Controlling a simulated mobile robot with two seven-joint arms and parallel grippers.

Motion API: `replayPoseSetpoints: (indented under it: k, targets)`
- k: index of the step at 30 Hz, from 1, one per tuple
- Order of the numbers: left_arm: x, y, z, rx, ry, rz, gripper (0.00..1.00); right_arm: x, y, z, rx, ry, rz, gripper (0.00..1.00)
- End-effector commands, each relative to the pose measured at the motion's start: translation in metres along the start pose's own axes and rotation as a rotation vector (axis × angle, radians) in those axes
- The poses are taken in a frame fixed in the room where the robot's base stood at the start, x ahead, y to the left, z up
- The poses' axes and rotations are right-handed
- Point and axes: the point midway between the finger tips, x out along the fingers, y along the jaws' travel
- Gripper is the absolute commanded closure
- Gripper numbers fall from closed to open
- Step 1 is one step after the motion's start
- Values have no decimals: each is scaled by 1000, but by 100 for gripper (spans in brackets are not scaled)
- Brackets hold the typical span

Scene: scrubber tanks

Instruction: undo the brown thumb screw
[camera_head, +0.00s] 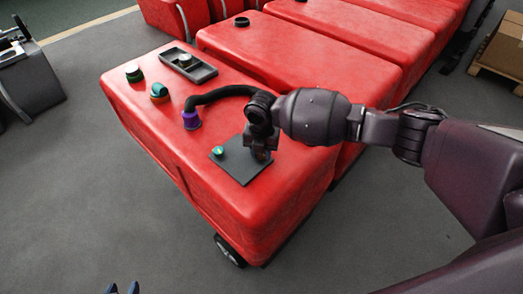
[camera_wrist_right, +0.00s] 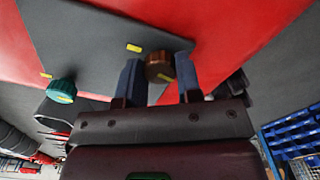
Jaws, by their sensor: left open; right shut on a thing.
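The brown thumb screw (camera_wrist_right: 160,66) stands on the dark grey plate (camera_wrist_right: 85,35) between the two blue fingers of my right gripper (camera_wrist_right: 159,78), which is shut on it. In the head view the brown thumb screw (camera_head: 262,156) is mostly hidden under my right gripper (camera_head: 262,150). The grey plate (camera_head: 241,172) lies on the near end of the red tank (camera_head: 285,185). A teal thumb screw with a yellow mark (camera_head: 218,150) is at the plate's left side; it also shows in the right wrist view (camera_wrist_right: 62,91). My left gripper (camera_head: 122,289) is open and empty at the bottom edge, its fingertips apart.
A black hose (camera_head: 222,93) with a purple collar (camera_head: 191,120) rises beside my right gripper. A green cap (camera_head: 134,74), a teal-and-orange knob (camera_head: 159,92) and a dark tray (camera_head: 178,70) sit further back. More red tanks (camera_head: 300,50) stand behind. The front-left floor is clear.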

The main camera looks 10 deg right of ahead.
Motion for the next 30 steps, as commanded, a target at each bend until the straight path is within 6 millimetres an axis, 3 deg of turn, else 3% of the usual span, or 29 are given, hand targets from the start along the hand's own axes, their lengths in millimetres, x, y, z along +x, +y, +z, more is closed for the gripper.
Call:
replayPoseSetpoints:
  k: [1,13,14,19,30]
  targets:
    - [0,0,2,0,-3,0,57,7,-2,-4,-7,10,-8,91]
    - [1,0,5,0,-9,0,57,7,-2,-4,-12,9,-8,91]
    - [1,0,5,0,-9,0,57,7,-2,-4,-12,9,-8,66]
    - [1,0,6,0,-11,0,57,5,-2,-2,-11,6,-5,42]
    - [0,0,3,0,-7,0,57,-5,0,0,-10,0,0,42]
